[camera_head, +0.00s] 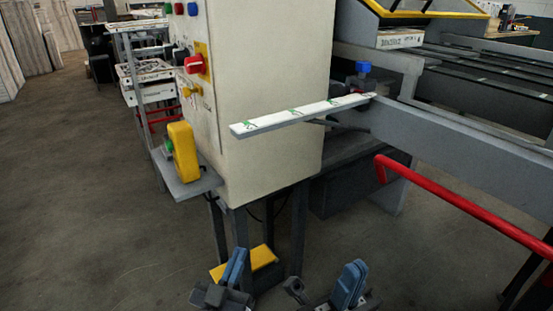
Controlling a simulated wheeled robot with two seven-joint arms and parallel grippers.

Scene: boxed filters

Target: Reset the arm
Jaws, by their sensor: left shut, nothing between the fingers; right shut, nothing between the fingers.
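My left gripper (237,265) is at the bottom of the head view, left of centre. Its blue fingers are together with nothing between them. My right gripper (350,283) is lower and to the right, also with its blue fingers together and empty. Both are low in the picture, apart from each other. A yellow block-like thing (262,257) shows just behind and right of my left gripper; I cannot tell what it is or whether they touch. The arm links above the grippers are mostly out of view.
A cream control cabinet (265,110) with buttons stands ahead. A yellow device (183,150) sits on a small grey shelf (188,186). A red rail (460,200) runs at right. The floor at left (80,200) is clear.

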